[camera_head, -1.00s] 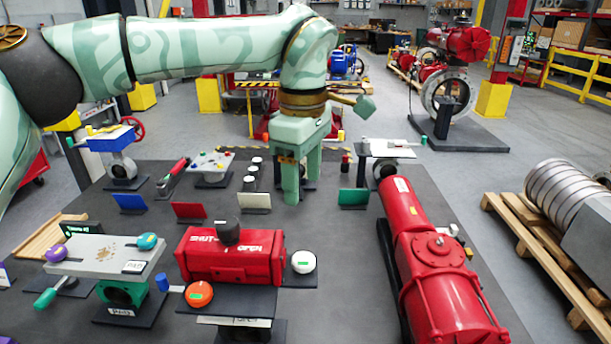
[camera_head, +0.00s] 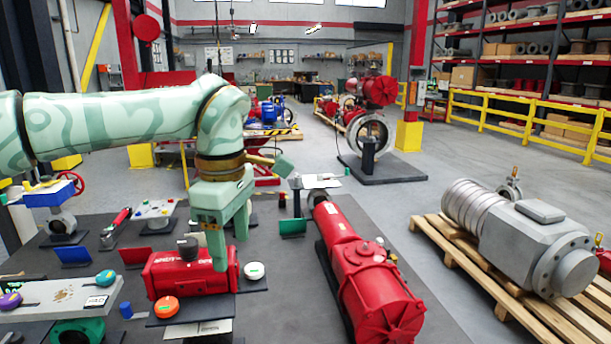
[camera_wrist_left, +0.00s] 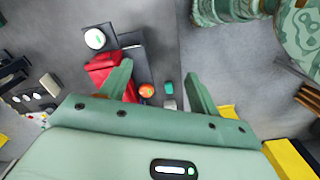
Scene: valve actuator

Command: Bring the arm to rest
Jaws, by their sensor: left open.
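My left gripper (camera_head: 228,250) is open and empty, its two fingers pointing down. In the head view it overlaps the right part of the red SHUT/OPEN actuator (camera_head: 165,275); I cannot tell any contact. In the left wrist view, the spread fingers (camera_wrist_left: 157,75) show with the red actuator (camera_wrist_left: 101,66) seen behind the left finger. My right gripper is not in view.
A long red actuator (camera_head: 370,280) lies right of my gripper on the dark mat. A grey plate (camera_head: 60,297) with coloured knobs stands at the left. A pallet (camera_head: 480,265) with a grey metal part (camera_head: 525,240) is at the right. Open floor lies behind.

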